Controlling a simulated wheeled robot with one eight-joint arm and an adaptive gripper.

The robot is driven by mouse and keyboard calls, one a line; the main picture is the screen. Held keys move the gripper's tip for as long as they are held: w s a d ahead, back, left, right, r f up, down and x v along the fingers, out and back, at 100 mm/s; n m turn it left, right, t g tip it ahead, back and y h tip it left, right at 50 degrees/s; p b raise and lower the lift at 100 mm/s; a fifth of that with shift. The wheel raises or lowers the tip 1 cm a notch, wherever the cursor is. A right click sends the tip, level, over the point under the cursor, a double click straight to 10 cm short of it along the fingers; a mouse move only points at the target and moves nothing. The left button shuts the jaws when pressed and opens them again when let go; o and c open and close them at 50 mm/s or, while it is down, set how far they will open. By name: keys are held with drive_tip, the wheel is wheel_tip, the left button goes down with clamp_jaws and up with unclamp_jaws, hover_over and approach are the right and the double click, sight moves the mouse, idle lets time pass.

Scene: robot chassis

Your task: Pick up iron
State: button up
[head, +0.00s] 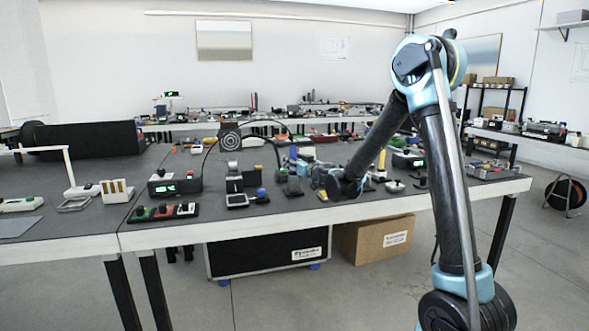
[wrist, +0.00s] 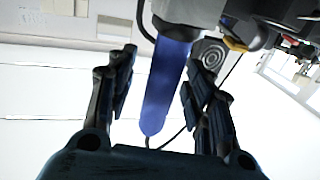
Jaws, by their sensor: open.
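A blue handle (wrist: 166,85), which looks like the iron, fills the middle of the wrist view. Its upper end meets a dark grey holder (wrist: 190,12), and its rounded lower end points toward my palm. A thin black cable runs from near that end. My gripper (wrist: 160,62) is open, one finger on each side of the handle, with visible gaps on both sides in the picture. In the head view my gripper (head: 336,185) is low over the table's front edge. I cannot pick out the iron clearly there among the crowded tools.
The grey worktable (head: 90,222) is crowded around my gripper. A station with a green display (head: 175,186) and a board with coloured knobs (head: 162,212) stand to its left. A round target plate (head: 230,140) stands behind. A cardboard box (head: 372,238) sits below the table.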

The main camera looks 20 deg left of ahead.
drive_tip(key=c, duration=1.1)
wheel_tip(320, 180, up, 10)
drive_tip(key=shift+r, duration=0.1)
idle(0.6)
